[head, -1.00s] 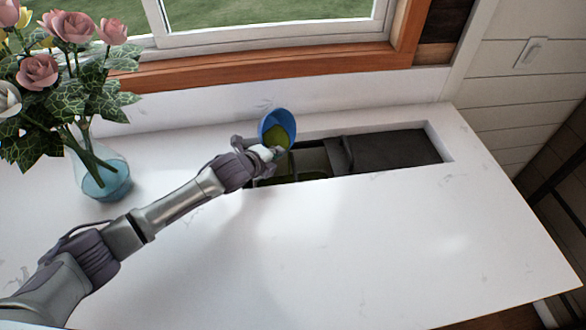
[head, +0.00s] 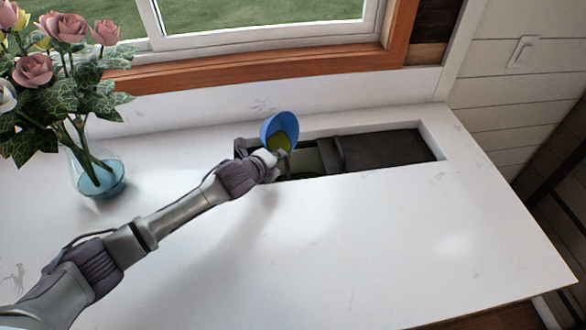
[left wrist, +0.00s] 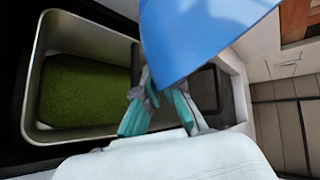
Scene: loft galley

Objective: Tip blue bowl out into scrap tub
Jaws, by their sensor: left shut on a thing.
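The blue bowl (head: 277,127) is tilted steeply above the left part of the counter recess, its mouth toward the right and front. Green matter (head: 281,143) shows at its lower inner side. In the left wrist view the bowl's smooth blue wall (left wrist: 195,35) fills the top middle. My left gripper (head: 272,158) is shut on the bowl; its teal-padded fingers (left wrist: 160,108) show below the bowl in the wrist view. A metal-walled tub (left wrist: 34,90), which I take as the scrap tub, holds green matter (left wrist: 83,92). The right gripper is not in view.
The recess (head: 385,153) holds a dark section at its right. A glass vase of roses (head: 98,178) stands on the white counter at the left. The window sill (head: 250,70) runs behind. The front counter (head: 330,250) is clear.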

